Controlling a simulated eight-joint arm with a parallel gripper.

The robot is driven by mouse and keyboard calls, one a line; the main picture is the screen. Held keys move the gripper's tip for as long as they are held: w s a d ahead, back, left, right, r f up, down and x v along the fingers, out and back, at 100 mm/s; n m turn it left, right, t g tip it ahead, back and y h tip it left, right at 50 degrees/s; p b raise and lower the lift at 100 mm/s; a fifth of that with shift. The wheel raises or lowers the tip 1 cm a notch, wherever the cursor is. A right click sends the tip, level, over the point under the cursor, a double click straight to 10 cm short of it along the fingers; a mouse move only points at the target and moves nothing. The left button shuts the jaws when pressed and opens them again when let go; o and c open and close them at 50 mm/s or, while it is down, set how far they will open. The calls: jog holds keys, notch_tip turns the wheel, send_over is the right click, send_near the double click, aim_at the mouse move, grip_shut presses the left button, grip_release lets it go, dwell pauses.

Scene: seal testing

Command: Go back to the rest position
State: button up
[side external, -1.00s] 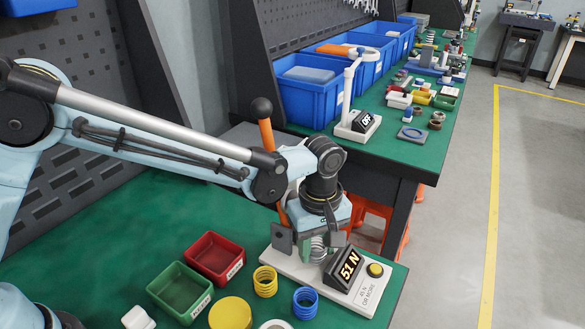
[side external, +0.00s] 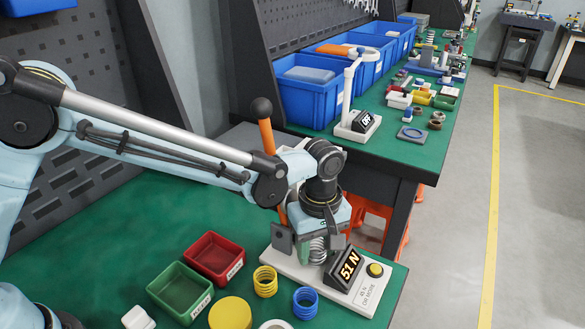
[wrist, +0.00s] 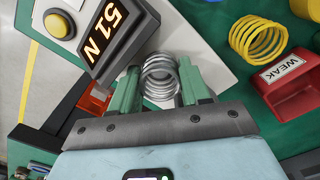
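My gripper (wrist: 160,90) is low over the white spring tester (side external: 290,266) in the side view. Its two green fingers stand on either side of a silver spring (wrist: 160,75), which is upright on the tester in the side view (side external: 318,250). The fingers are very close to the spring; I cannot tell whether they touch it. The tester's display (side external: 348,269) reads 51 N, and it also shows in the wrist view (wrist: 110,33). A yellow button (side external: 375,270) is beside the display. An orange lever (side external: 266,136) with a black knob stands behind my gripper.
A yellow spring (side external: 265,281) and a blue spring (side external: 305,302) stand in front of the tester. A red bin (side external: 214,259), labelled WEAK in the wrist view (wrist: 298,95), and a green bin (side external: 180,292) are to the left. A yellow round object (side external: 230,314) is near them.

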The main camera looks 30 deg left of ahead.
jog(key=o, duration=0.4)
notch_tip(320, 180, up, 9)
dwell(0.6)
jog(key=shift+s, duration=0.1)
jog(key=s+a+r, duration=0.4)
jog(key=s, duration=0.1)
jog(key=s+a+m+t, duration=0.3)
jog(key=a+m, duration=0.2)
jog(key=a, duration=0.5)
jog(key=s+a+f+m+t, duration=0.1)
jog(key=s+a+m+t, duration=0.2)
jog(key=a, duration=0.7)
jog(key=shift+s+a+m+t, duration=0.25)
jog(key=shift+m+t, duration=0.35)
jog(key=shift+m, duration=0.6)
